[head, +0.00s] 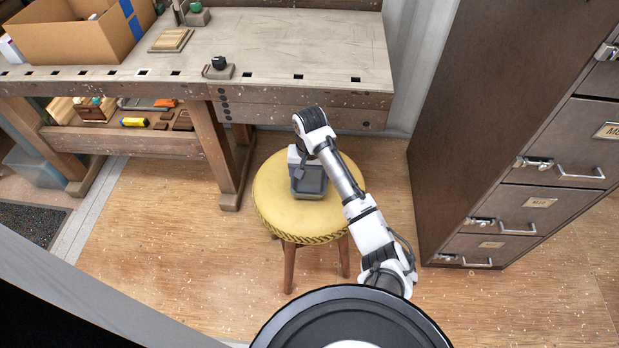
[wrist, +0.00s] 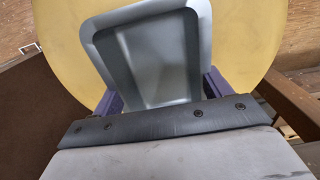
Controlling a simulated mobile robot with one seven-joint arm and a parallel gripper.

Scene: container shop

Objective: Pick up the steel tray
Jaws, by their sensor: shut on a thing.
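The steel tray (head: 309,182) is a small grey tray with a raised rim, at the yellow stool's seat in the head view. In the wrist view the tray (wrist: 150,50) lies between the purple fingers of my gripper (wrist: 160,94), and its near end is hidden behind the gripper's dark edge. My gripper is shut on the tray. It also shows from above in the head view (head: 300,164), where its fingertips are hidden. I cannot tell whether the tray touches the seat.
The round yellow stool (head: 272,208) stands on a wood floor. A workbench (head: 290,50) is behind it, with a cardboard box (head: 75,40) and small items on top. A brown filing cabinet (head: 470,120) stands at the right. The floor between stool and cabinet is clear.

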